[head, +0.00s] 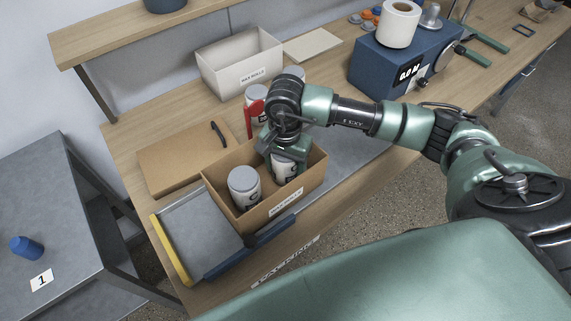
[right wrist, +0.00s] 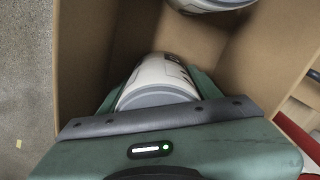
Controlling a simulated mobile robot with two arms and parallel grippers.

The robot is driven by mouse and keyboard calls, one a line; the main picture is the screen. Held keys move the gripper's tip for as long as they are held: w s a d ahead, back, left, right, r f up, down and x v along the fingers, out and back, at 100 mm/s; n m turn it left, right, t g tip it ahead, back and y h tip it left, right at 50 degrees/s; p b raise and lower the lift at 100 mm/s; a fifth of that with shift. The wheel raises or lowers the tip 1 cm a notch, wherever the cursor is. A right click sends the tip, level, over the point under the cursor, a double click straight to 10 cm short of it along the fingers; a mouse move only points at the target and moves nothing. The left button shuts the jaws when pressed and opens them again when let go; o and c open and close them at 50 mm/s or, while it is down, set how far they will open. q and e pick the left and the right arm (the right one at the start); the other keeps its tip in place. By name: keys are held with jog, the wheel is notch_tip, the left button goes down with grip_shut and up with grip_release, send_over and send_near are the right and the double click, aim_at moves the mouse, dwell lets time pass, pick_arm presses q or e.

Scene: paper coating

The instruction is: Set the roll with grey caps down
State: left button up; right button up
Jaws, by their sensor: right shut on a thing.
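My right gripper (head: 283,156) is down in the open cardboard box (head: 223,206) and is shut on a white roll with a grey cap (head: 285,172). In the right wrist view, that roll (right wrist: 158,88) sits between the fingers with its grey end toward the camera. Whether its lower end touches the box floor is hidden. A second white roll with a grey cap (head: 244,188) stands upright in the left part of the same box; a roll (right wrist: 212,4) also shows at the top of the right wrist view. My left gripper is not in view.
A white labelled bin (head: 240,67) stands behind the box. Grey-capped rolls and a red object (head: 256,118) are close behind my gripper. A flat brown cardboard piece (head: 180,163) and a grey tray with a yellow edge (head: 197,235) lie left. A blue machine (head: 400,65) stands right.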

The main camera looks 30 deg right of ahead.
jog(key=shift+f+b, duration=0.2)
jog(key=shift+b, duration=0.1)
jog(key=o, duration=1.5)
jog(key=shift+r, duration=0.1)
jog(key=shift+r+p, duration=0.2)
jog(key=shift+p, duration=0.1)
jog(key=shift+w+r, duration=0.1)
jog(key=shift+r, duration=0.15)
notch_tip(320, 180, up, 11)
jog(key=b, duration=0.3)
jog(key=shift+r, duration=0.2)
